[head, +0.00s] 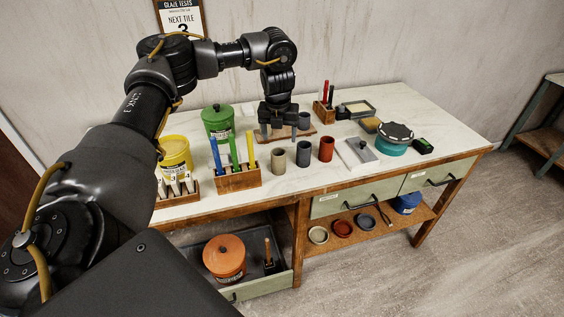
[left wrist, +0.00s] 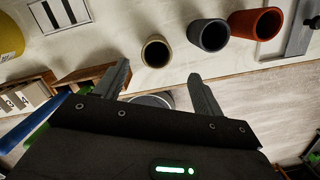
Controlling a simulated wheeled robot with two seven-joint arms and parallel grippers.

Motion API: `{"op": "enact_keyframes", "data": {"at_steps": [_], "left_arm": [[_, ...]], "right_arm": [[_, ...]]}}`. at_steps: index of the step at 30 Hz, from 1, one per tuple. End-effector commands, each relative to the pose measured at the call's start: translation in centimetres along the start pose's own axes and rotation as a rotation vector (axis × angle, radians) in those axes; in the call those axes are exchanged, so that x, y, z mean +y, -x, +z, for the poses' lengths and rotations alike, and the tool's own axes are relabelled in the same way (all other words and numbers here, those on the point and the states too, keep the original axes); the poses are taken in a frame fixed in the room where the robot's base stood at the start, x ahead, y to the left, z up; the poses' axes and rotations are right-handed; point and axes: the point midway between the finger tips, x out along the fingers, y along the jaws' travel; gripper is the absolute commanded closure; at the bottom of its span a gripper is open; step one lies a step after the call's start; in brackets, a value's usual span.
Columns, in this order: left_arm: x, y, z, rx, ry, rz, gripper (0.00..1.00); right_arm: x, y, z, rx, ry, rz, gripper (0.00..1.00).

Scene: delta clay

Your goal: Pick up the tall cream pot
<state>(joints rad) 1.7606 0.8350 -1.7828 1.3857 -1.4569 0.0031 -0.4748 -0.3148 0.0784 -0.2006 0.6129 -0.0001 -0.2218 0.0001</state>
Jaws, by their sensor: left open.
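The tall cream pot (head: 278,161) stands upright near the front of the table, left of a blue-grey pot (head: 303,154) and a red pot (head: 326,149). In the left wrist view, I look down into the cream pot (left wrist: 144,52), with the blue-grey pot (left wrist: 209,36) and red pot (left wrist: 256,24) to its right. My left gripper (head: 279,131) hangs above the table, fingers pointing down, open and empty. In the left wrist view, the cream pot shows beyond the gap between the fingertips (left wrist: 160,72), apart from them. My right gripper is out of view.
Left of the pot, a wooden rack (head: 238,180) holds colored sticks, near a green-lidded jar (head: 218,120) and a yellow tub (head: 176,155). A grey slab with a knob (head: 357,153) and a teal container (head: 393,141) lie right.

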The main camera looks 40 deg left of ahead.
Motion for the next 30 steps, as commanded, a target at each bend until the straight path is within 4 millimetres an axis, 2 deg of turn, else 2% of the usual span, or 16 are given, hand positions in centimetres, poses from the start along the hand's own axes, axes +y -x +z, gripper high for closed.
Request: {"op": "enact_keyframes", "data": {"at_steps": [4, 12, 17, 23, 27, 30], "left_arm": [[0.5, -2.6, -0.2, 0.005, 0.008, 0.004, 0.31], [0.2, -5.0, -0.1, 0.001, 0.004, 0.000, 0.31], [0.1, -5.3, -0.1, 0.002, 0.003, 0.001, 0.31], [0.2, -8.0, -0.5, 0.004, 0.002, 0.003, 0.31], [0.1, -9.8, -0.5, 0.003, 0.004, 0.002, 0.31], [0.1, -10.2, -0.4, 0.001, 0.003, -0.001, 0.31]], "right_arm": [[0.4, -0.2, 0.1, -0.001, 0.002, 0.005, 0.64], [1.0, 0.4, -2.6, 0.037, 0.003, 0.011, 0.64], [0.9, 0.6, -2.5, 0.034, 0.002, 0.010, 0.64], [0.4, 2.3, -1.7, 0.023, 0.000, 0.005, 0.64], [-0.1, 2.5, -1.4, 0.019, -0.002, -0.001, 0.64], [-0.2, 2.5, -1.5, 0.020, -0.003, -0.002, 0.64]]}}
